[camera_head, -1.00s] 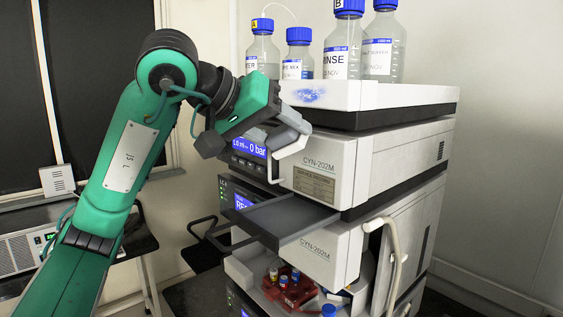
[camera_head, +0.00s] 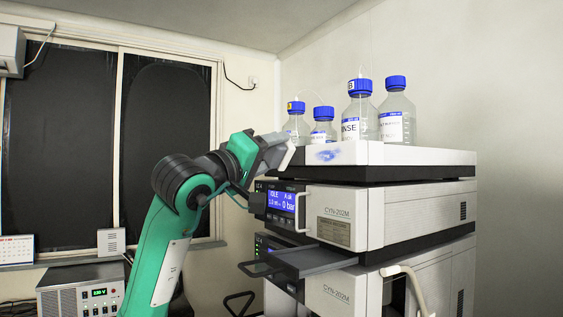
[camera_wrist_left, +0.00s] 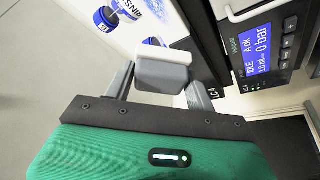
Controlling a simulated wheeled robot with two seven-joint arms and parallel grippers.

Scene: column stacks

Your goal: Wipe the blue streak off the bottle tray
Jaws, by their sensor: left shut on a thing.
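The bottle tray (camera_head: 420,155) is a white tray on top of the instrument stack. A blue streak (camera_head: 327,155) marks the left part of its front face. My left gripper (camera_head: 274,150) is raised to tray height, left of the streak in the head view. It is shut on a grey and white block (camera_head: 289,155), which also shows between the fingers in the left wrist view (camera_wrist_left: 162,75). In the head view a small gap shows between the block and the streak; I cannot tell the depth between block and tray. My right gripper is out of view.
Several blue-capped bottles (camera_head: 361,118) stand on the tray, with thin tubing at some caps. Below are the instrument's display (camera_head: 282,201) and a grey drawer (camera_head: 305,261) sticking out to the left. A pale handle (camera_head: 405,280) juts from the lower front.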

